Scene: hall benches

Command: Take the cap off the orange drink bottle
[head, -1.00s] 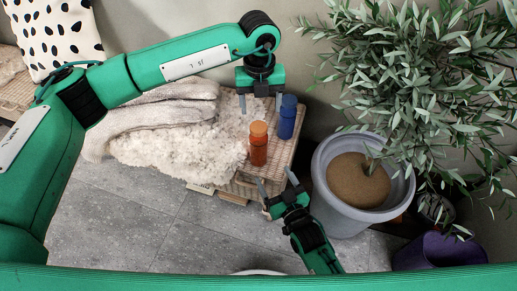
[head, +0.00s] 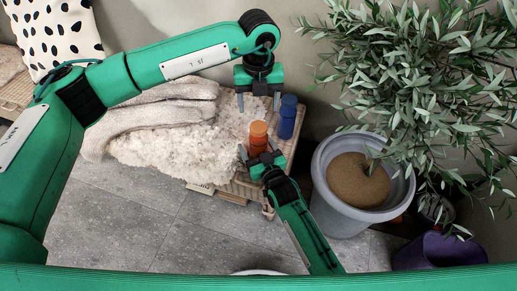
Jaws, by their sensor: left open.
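The orange drink bottle (head: 257,142) stands upright on the woven bench beside the fluffy throw, with its orange cap (head: 259,127) on top. My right gripper (head: 257,149) is low at the bottle's near side. Its fingers are spread, one to the left and one to the right of the bottle, and look open; the gripper hides the bottle's lower part. My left gripper (head: 259,102) points down behind and above the orange cap, open and empty, with its fingers apart. A blue bottle (head: 287,120) with a blue cap stands just right of it.
A cream throw (head: 170,145) covers much of the bench (head: 240,186). A large grey pot (head: 343,214) with a leafy plant (head: 430,80) stands close on the right. A purple pot (head: 440,248) is at the lower right. The grey tiled floor at the lower left is clear.

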